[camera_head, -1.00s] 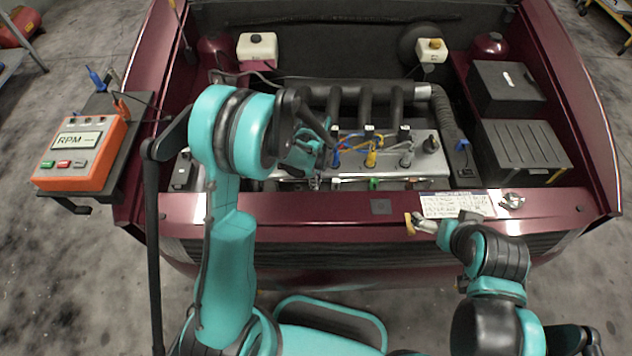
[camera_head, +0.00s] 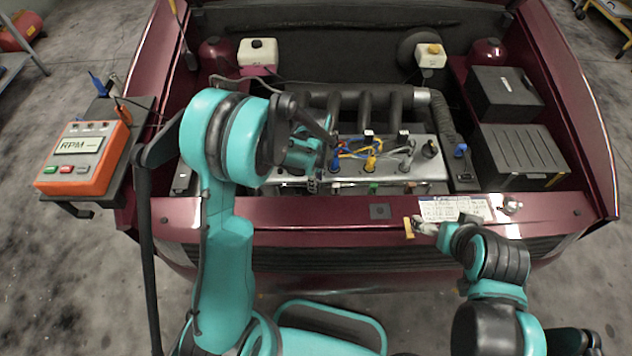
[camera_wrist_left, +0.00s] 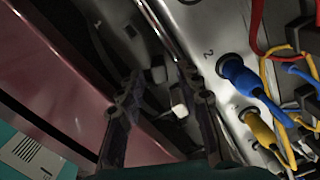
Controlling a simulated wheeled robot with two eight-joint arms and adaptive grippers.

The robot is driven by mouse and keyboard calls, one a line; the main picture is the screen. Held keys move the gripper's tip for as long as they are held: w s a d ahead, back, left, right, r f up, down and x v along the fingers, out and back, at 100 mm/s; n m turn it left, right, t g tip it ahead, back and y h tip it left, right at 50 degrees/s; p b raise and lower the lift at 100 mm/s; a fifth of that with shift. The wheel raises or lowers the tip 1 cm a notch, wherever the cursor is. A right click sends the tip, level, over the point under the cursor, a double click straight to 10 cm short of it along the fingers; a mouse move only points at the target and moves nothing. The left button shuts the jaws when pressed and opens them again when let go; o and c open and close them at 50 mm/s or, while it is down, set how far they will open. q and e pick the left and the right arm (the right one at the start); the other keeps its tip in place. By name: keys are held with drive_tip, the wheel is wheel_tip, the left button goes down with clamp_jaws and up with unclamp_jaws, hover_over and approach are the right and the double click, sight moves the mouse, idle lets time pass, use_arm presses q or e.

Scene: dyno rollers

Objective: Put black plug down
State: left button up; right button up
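My left gripper (camera_head: 318,172) is low at the front left of the grey engine cover (camera_head: 415,180). In the left wrist view its two dark fingers (camera_wrist_left: 160,92) stand apart, with a gap between them. I see no plug clearly held there; a small pale block shows beside the right finger. Black connectors (camera_head: 404,134) stand along the back of the cover, and a round black one (camera_head: 430,148) is at its right end. I cannot tell which is the black plug. My right gripper (camera_head: 422,227) is at the car's front edge; its fingers are too small to judge.
A blue plug (camera_wrist_left: 240,77) and a yellow plug (camera_wrist_left: 260,127) sit in the cover, right of the left gripper. An orange RPM meter (camera_head: 82,158) stands at the left. A paper label (camera_head: 452,208) lies on the red front panel. Black boxes (camera_head: 522,153) fill the right side.

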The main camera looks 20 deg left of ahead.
use_arm(q)
drive_tip(key=s+a+r+n+t+p, duration=0.1)
drive_tip(key=s+r+n, duration=0.25)
drive_tip(key=r, duration=0.65)
drive_tip(key=s+r+n+t+p, duration=0.2)
drive_tip(key=s+r+n, duration=0.15)
drive_tip(key=r, duration=0.55)
drive_tip(key=s+a+r+n+t, duration=0.1)
drive_tip(key=s+r+n+t, duration=0.3)
drive_tip(key=s+n, duration=0.6)
drive_tip(key=shift+a+n, duration=0.4)
drive_tip(key=shift+n, duration=0.7)
drive_tip(key=shift+r, duration=0.1)
